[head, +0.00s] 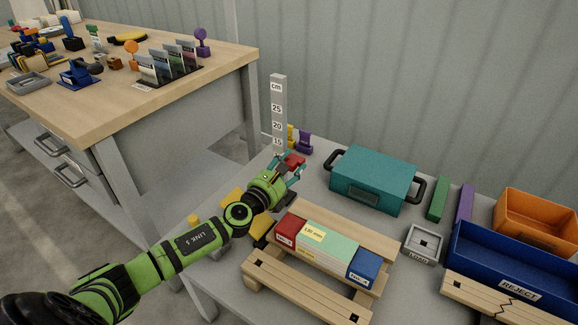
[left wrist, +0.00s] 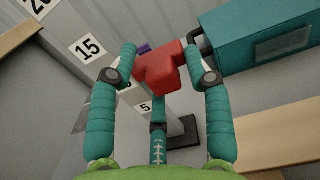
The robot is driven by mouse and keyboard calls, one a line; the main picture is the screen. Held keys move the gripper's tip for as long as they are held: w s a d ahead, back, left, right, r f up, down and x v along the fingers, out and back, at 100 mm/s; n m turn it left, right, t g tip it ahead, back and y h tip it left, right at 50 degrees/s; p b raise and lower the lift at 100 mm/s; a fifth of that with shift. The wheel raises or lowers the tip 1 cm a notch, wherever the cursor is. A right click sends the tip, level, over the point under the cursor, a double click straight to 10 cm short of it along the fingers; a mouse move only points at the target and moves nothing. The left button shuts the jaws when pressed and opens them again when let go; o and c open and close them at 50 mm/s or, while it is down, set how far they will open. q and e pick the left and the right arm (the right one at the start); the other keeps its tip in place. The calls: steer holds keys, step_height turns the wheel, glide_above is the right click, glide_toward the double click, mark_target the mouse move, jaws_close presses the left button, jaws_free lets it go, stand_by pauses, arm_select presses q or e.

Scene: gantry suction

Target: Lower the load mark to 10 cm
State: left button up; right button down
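A grey upright scale (head: 278,95) marked "cm", with 25, 20 and 15 showing, stands at the far left of the grey table. It is also at the upper left of the left wrist view (left wrist: 62,35), where a 15 and a 5 show. A red block (head: 294,161), likely the load mark's handle, is beside the scale's lower part. My left gripper (head: 289,168) is at this block, with one teal finger on each side. In the left wrist view the block (left wrist: 160,68) nearly fills the gap; finger contact is unclear. My right gripper is out of view.
A teal case (head: 372,178) with black handles stands right of the gripper. A wooden pallet (head: 306,290) bearing red, green and blue blocks lies in front. A blue REJECT bin (head: 510,262) and an orange bin (head: 535,212) are at right. Purple and yellow pieces stand behind.

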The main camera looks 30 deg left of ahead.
arm_select(q)
steer(key=s, duration=1.2)
steer(key=shift+a, duration=0.45)
